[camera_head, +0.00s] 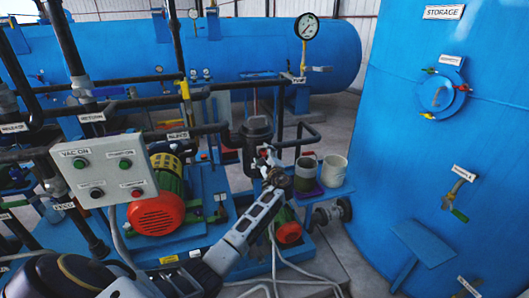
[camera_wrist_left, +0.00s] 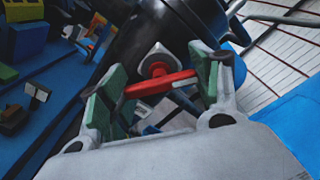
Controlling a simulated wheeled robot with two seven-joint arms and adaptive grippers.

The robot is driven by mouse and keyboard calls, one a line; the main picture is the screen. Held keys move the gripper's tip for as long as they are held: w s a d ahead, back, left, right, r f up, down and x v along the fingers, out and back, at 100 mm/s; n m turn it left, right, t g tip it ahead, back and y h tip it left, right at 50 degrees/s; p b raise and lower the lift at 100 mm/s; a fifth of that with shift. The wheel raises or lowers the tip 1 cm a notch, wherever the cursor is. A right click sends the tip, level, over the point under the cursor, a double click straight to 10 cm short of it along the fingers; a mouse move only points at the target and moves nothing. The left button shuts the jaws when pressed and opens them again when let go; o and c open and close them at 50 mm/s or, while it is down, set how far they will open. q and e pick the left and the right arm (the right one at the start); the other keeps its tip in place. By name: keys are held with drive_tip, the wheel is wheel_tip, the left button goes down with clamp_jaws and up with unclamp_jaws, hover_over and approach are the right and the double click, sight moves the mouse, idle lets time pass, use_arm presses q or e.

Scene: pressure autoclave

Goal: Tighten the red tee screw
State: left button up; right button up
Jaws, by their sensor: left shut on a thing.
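The red tee screw (camera_wrist_left: 160,83) shows in the left wrist view as a red crossbar with a round red hub, in front of a pale square fitting (camera_wrist_left: 157,62) on a dark cylindrical body (camera_wrist_left: 135,28). My left gripper (camera_wrist_left: 158,86) has a green-padded finger at each end of the crossbar and is shut on it. In the head view my left gripper (camera_head: 270,172) is at the dark upright vessel (camera_head: 257,132), just below its top. There the screw is too small and covered to make out clearly. My right gripper is in neither view.
A grey control box (camera_head: 108,168) and a red-and-green motor (camera_head: 156,208) stand left of my arm. Two cups, one dark (camera_head: 305,173) and one pale (camera_head: 334,169), stand just right of the gripper. The blue storage tank (camera_head: 420,130) fills the right side. Pipes crowd the left.

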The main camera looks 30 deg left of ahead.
use_arm(q)
drive_tip(key=m+p, duration=0.2)
drive_tip(key=m, duration=0.1)
drive_tip(key=shift+m+p, duration=0.3)
drive_tip(key=shift+p, duration=0.1)
drive_tip(key=shift+m+p, duration=0.4)
drive_tip(key=shift+m, duration=0.4)
drive_tip(key=shift+f+m, duration=0.1)
drive_tip(key=shift+m, duration=1.8)
drive_tip(key=shift+s+f+m, duration=0.1)
drive_tip(key=shift+m, duration=1.1)
